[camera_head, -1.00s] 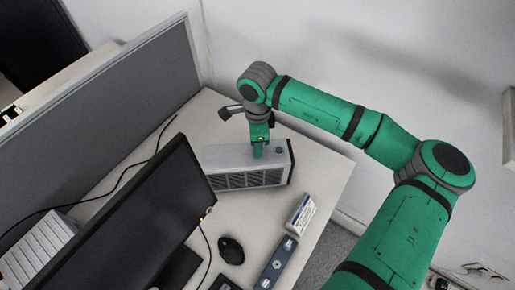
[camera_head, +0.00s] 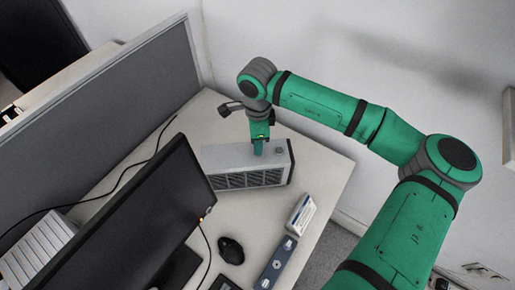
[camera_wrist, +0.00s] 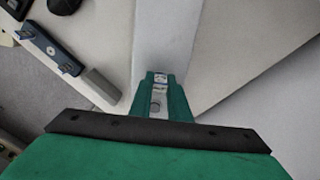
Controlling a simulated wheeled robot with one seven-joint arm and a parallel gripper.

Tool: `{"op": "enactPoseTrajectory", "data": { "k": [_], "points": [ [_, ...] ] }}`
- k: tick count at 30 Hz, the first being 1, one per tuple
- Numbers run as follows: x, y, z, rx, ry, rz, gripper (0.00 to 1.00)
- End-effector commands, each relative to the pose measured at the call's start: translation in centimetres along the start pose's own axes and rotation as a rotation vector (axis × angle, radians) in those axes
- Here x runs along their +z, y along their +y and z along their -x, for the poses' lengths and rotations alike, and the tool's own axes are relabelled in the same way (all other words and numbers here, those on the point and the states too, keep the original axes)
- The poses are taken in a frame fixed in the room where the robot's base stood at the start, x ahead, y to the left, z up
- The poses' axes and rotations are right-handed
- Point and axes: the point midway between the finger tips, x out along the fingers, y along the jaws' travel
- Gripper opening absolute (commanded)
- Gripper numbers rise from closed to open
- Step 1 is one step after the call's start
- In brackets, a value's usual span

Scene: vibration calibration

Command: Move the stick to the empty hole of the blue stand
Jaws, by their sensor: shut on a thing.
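My gripper (camera_head: 258,148) points down at the top of a grey vented box (camera_head: 240,179) on the desk. In the wrist view my gripper (camera_wrist: 160,92) is shut on the stick (camera_wrist: 158,102), a small silvery piece between the green fingers. Most of the stick is hidden by the fingers, and I cannot tell whether its lower end touches the box. The blue stand (camera_head: 275,263) is a long narrow block lying near the desk's front edge, well away from the gripper. It also shows at upper left in the wrist view (camera_wrist: 51,46). Its holes are too small to make out.
A small white and blue box (camera_head: 300,213) lies between the vented box and the stand. A black mouse (camera_head: 231,250) and a large monitor (camera_head: 145,215) are to the left. A grey partition (camera_head: 110,95) borders the desk. The desk's right side is clear.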

Motion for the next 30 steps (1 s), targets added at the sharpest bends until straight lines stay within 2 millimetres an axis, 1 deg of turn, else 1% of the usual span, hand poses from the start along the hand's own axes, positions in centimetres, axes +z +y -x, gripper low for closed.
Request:
{"op": "enactPoseTrajectory", "data": {
  "k": [30],
  "points": [
    [0.03,0.08,0.66,0.003,0.000,0.001,0.00]
  ]
}}
